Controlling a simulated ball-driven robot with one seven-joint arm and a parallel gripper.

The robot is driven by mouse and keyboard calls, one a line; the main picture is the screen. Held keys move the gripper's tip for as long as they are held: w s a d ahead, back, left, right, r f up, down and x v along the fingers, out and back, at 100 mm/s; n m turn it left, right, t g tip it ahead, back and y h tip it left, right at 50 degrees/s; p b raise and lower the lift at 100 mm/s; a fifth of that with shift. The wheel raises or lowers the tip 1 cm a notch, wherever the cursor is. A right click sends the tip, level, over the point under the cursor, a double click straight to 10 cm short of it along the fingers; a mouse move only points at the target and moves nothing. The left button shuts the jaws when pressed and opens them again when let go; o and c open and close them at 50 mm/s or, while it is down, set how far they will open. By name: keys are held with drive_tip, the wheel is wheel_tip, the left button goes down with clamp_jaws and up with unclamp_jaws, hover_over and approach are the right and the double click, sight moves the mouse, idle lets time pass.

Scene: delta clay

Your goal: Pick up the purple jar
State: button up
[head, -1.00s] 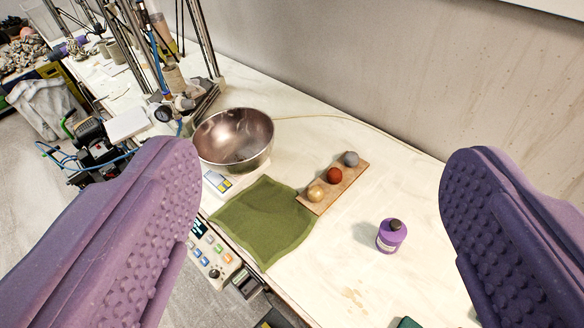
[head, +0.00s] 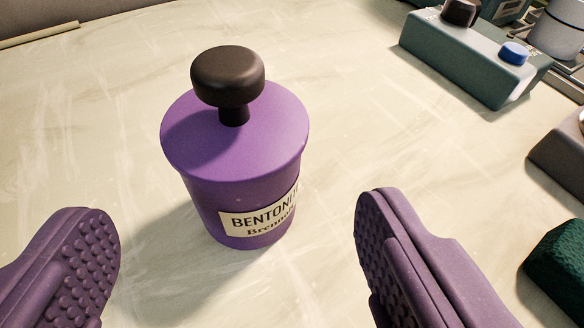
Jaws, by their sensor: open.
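The purple jar (head: 240,190) stands upright on the pale table in the head view, left of centre. It has a wide purple lid with a dark brown knob (head: 228,78) and a cream label reading "BENTONI…", cut off by the jar's curve. My gripper (head: 238,245) is open and empty. Its two purple, studded fingers show at the lower left and lower right, with the jar beyond and between them. Neither finger appears to touch the jar.
A grey-green box with a dark knob and a blue button (head: 470,60) stands at the upper right. A dark green block (head: 558,265) and a brownish object (head: 562,155) lie at the right edge. The pale table (head: 110,120) is clear left of the jar.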

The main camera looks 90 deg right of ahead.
sight(235, 191)
drive_tip(key=b+x, duration=0.3)
drive_tip(key=x, duration=0.4)
drive_tip(key=shift+w+f, duration=0.1)
drive_tip(key=shift+f, duration=0.05)
drive_tip(key=c, duration=1.1)
